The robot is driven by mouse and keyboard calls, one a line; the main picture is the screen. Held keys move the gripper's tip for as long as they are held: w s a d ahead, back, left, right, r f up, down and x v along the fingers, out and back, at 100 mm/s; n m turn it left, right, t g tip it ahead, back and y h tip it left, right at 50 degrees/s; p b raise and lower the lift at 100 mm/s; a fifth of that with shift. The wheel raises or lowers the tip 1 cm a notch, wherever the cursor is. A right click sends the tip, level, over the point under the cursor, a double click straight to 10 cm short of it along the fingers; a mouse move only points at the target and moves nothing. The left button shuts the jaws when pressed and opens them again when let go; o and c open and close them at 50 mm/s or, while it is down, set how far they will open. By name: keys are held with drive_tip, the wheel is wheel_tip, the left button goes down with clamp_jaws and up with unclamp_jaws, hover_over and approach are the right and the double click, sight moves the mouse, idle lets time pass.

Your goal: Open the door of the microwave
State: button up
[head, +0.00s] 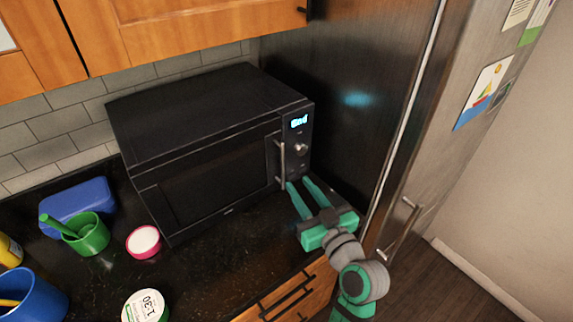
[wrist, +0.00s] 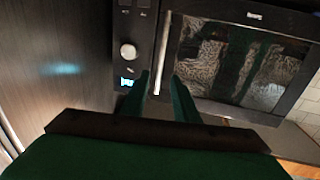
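The black microwave (head: 205,110) stands on the dark counter with its door (head: 215,183) closed. Its upright metal door handle (head: 282,160) is at the door's right edge, beside the control panel with a lit display and a knob. My gripper (head: 299,181) is open, in front of the microwave near the handle's lower end. In the wrist view the handle (wrist: 164,55) appears between the two green fingertips (wrist: 160,78), with gaps beside it. I cannot tell whether either finger touches it. The wrist view also shows the door window (wrist: 235,65) and knob (wrist: 128,52).
A tall metal fridge (head: 345,90) stands close on the right. Wooden cabinets (head: 190,35) hang above. Left of the microwave are a green cup (head: 92,238), a pink-rimmed tub (head: 144,242), a blue container (head: 85,200) and a blue cup (head: 42,295). The counter before the door is partly clear.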

drive_tip(key=x, duration=0.9)
drive_tip(key=shift+f, duration=0.1)
clamp_jaws()
